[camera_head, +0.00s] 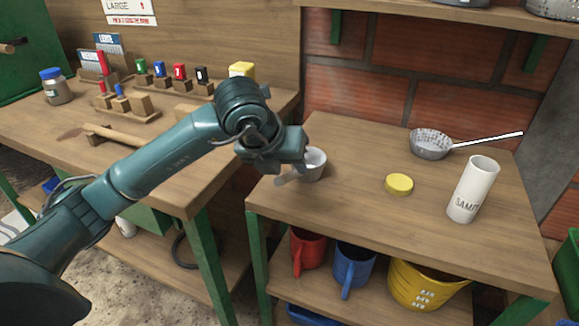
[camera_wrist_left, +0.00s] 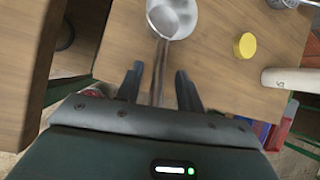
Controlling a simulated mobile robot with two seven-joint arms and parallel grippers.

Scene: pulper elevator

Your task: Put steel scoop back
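The steel scoop (camera_head: 313,164) lies on the right-hand wooden table near its left edge, its handle (camera_head: 287,179) pointing toward the front left. In the left wrist view its round bowl (camera_wrist_left: 172,18) is at the top, and its handle runs down between my fingers. My left gripper (camera_head: 288,160) is over the handle end of the scoop, and the arm hides its fingers in the head view. In the wrist view the left gripper (camera_wrist_left: 159,88) is open, one finger on each side of the handle with gaps. My right gripper is not in view.
The table also holds a sieve (camera_head: 430,146) with a white handle, a yellow lid (camera_head: 399,184) and an upright white tube (camera_head: 473,189). Red (camera_head: 307,250), blue (camera_head: 353,268) and yellow (camera_head: 424,285) vessels stand below. Another bench (camera_head: 170,170) with colored blocks is at left.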

